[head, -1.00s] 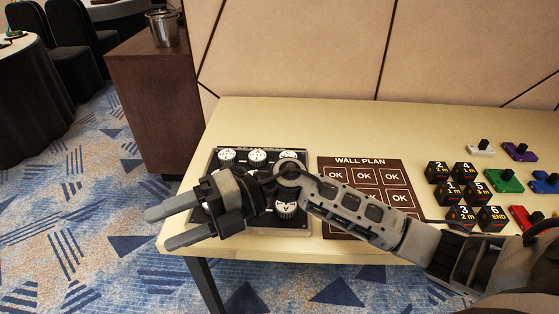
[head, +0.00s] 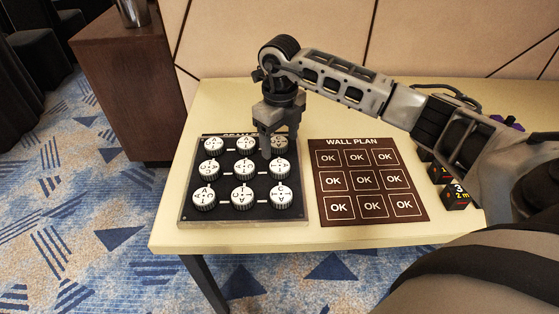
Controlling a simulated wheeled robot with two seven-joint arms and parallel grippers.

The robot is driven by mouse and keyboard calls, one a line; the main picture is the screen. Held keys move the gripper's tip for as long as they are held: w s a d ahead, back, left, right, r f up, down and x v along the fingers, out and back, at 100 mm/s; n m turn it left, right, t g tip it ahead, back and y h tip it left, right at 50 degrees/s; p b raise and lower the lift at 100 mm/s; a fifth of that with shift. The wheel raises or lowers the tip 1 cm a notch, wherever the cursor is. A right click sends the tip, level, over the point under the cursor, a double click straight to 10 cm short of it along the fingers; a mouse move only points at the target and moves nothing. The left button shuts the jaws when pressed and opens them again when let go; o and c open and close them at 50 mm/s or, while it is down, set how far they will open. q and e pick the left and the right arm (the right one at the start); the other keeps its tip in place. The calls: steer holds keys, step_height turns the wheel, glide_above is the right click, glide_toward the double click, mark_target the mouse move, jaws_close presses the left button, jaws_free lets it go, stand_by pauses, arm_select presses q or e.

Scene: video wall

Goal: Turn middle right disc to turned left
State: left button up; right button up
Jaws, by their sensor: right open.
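The black board (head: 186,213) holds white lettered discs in rows of three at the left of the table. The middle right disc (head: 279,169) is seen just in front of my right gripper (head: 279,145). That gripper points down and is open. Its fingers show on either side of the top right disc (head: 281,146), which is partly hidden. I cannot tell whether the fingers touch any disc. My left gripper is not in view.
A brown wall plan card (head: 370,215) with "OK" squares lies right of the board on the cream table (head: 290,240). Dark numbered blocks (head: 456,196) show at the right, partly behind my right arm. A brown cabinet (head: 130,85) stands at the left.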

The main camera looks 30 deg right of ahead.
mark_target(280, 166)
step_height(280, 166, down, 8)
steer(key=shift+c, duration=0.3)
steer(key=c, duration=0.9)
